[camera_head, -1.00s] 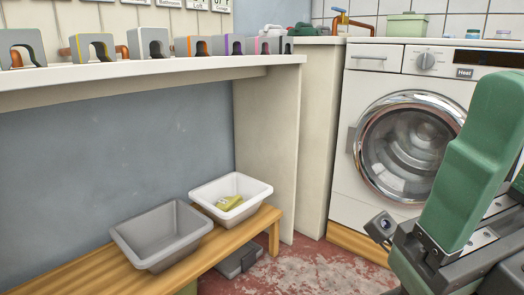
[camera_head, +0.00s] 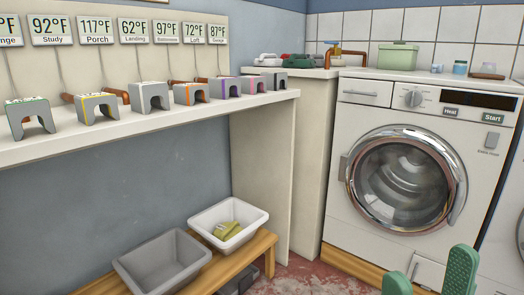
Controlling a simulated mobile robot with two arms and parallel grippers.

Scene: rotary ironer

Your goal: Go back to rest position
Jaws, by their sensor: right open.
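My right gripper (camera_head: 430,265) shows at the bottom right edge, with its two green fingers spread apart and nothing visible between them. It is in front of the lower part of the white washing machine (camera_head: 360,205), and most of it is below the picture. My left gripper is not in view.
A shelf (camera_head: 150,123) on the left carries several grey arch-shaped blocks under temperature signs. Below it, a grey basin (camera_head: 135,264) and a white basin (camera_head: 262,218) holding a yellow-green item (camera_head: 226,231) sit on a wooden bench (camera_head: 262,245). A green box (camera_head: 398,57) stands on the washer.

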